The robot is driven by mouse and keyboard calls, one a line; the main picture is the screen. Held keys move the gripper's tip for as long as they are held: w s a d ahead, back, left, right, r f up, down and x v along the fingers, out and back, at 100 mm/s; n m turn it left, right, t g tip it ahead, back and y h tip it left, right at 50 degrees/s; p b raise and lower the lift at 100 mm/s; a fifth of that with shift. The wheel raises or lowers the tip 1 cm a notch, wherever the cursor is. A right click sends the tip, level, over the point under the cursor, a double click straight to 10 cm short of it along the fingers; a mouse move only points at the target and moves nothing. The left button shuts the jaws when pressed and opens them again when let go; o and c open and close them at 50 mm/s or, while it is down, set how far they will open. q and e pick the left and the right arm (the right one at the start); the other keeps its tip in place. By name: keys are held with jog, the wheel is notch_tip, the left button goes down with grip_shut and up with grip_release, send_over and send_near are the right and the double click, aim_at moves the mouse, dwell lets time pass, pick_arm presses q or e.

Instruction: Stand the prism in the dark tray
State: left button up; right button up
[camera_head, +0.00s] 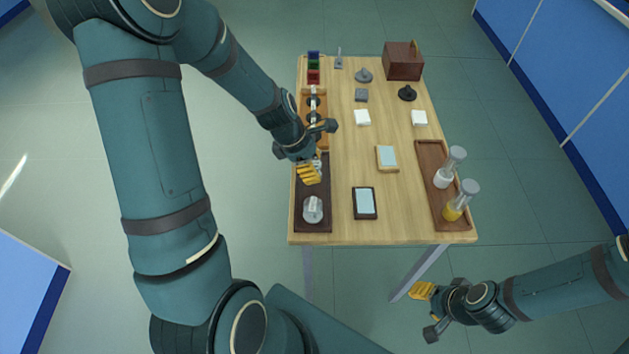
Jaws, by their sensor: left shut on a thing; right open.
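The dark tray (301,223) lies along the left edge of the wooden table. A round, clear-grey piece (313,209) stands in its near half. My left gripper (310,175), with yellow fingertips, is over the far half of this tray, pointing down. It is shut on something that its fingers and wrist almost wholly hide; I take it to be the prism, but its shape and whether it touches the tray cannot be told. My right gripper (422,291) is open and empty, off the table's near right side.
An orange-brown tray (323,133) with dark round pieces adjoins the dark tray's far end. A brown tray (432,155) with two flasks (443,177) stands at right. Two framed panels (365,203) (387,158) lie mid-table. A brown box (403,62) stands at the back.

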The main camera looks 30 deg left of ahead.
aim_at(313, 189)
pick_arm(q)
jog(key=shift+w+f+b, duration=0.15)
jog(key=shift+f+b, duration=0.55)
jog(key=shift+f, duration=2.05)
jog(key=shift+f, duration=0.1)
jog(key=shift+f, duration=0.1)
jog(key=o, duration=1)
jog(key=shift+a+r, duration=0.1)
jog(key=shift+r, duration=0.45)
jog(key=p+v, duration=0.3)
jog(key=v, duration=0.8)
jog(key=shift+r, duration=0.15)
